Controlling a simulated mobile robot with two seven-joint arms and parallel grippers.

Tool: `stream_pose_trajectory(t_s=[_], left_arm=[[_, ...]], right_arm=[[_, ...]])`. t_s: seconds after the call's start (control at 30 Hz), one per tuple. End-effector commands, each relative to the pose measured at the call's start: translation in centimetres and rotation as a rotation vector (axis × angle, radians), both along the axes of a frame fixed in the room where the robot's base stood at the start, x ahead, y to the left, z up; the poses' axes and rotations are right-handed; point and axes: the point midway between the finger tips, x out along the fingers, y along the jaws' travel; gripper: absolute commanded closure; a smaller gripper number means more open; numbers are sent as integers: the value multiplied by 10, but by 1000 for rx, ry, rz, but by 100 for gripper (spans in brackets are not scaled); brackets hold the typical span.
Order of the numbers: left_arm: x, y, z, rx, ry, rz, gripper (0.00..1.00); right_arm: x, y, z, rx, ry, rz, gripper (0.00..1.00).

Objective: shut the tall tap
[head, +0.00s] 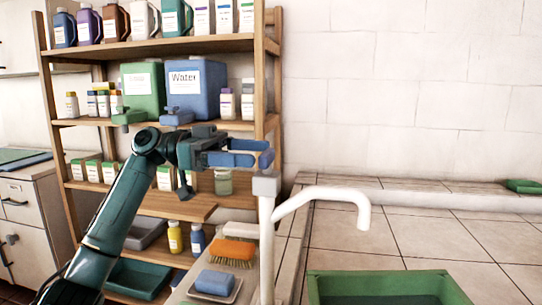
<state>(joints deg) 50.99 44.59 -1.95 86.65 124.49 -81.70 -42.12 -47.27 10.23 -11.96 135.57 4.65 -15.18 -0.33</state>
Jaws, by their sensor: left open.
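I see no water stream under the spout. My left gripper (266,154) is open and empty, with its blue fingers pointing right. In the picture it is just above the grey block; I cannot tell whether it touches or how far apart they are in depth. My right gripper is not in view.
A green-rimmed basin (458,287) is at the lower right. A blue sponge (215,283) on a tray and an orange brush (233,252) lie left of the tap. A wooden shelf (205,207) with bottles and canisters stands behind my arm. The tiled surface (420,235) is mostly clear.

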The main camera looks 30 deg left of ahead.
Motion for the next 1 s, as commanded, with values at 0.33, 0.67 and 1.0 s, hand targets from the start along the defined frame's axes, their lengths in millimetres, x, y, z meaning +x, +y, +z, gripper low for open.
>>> stream_pose_trajectory(t_s=[0.33, 0.67, 1.0], left_arm=[[-15, 64, 0, -1, 1, 2, 20], [-18, 75, 0, 0, 1, -1, 20], [-18, 75, 0, 0, 1, -1, 20]], right_arm=[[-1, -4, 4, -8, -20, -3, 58], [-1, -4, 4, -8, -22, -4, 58], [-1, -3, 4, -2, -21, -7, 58]])
